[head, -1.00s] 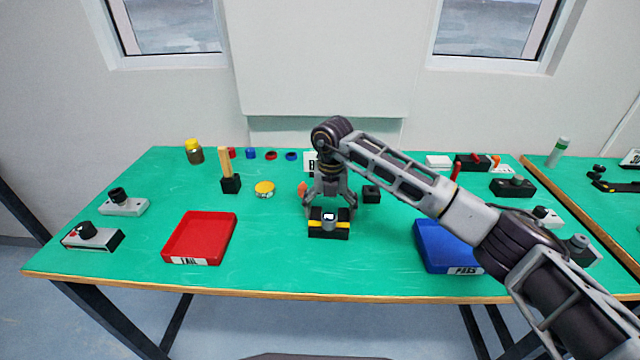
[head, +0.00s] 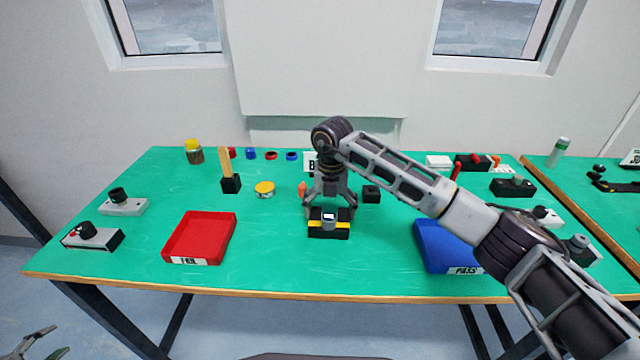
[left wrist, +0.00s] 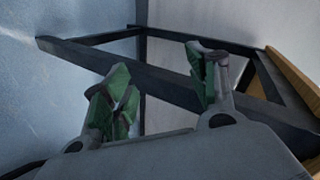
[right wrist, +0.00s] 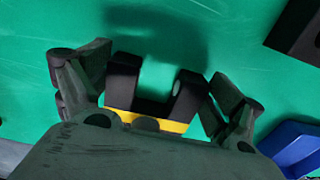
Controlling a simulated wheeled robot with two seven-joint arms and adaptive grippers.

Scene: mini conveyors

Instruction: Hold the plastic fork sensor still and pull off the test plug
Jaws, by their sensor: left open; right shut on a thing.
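The plastic fork sensor (head: 328,232), a black U-shaped block with a yellow band, stands on the green table at front centre. It also shows in the right wrist view (right wrist: 122,80), its two prongs upward in the picture. My right gripper (head: 330,208) is shut on it, one finger at each side. A small grey-blue piece with a white face (head: 329,218) sits at the sensor's middle; I cannot tell for sure that it is the test plug. My left gripper (head: 38,346) is open and empty, low at the left, off the table. Its green-padded fingers (left wrist: 160,88) show in the left wrist view.
A red FAIL tray (head: 168,247) lies left of the sensor and a blue PASS tray (head: 424,262) right. A black block (head: 371,194) and a yellow-topped tin (head: 264,189) stand behind. Dark table-frame bars (left wrist: 170,90) lie beyond my left fingers. Green surface around the sensor is clear.

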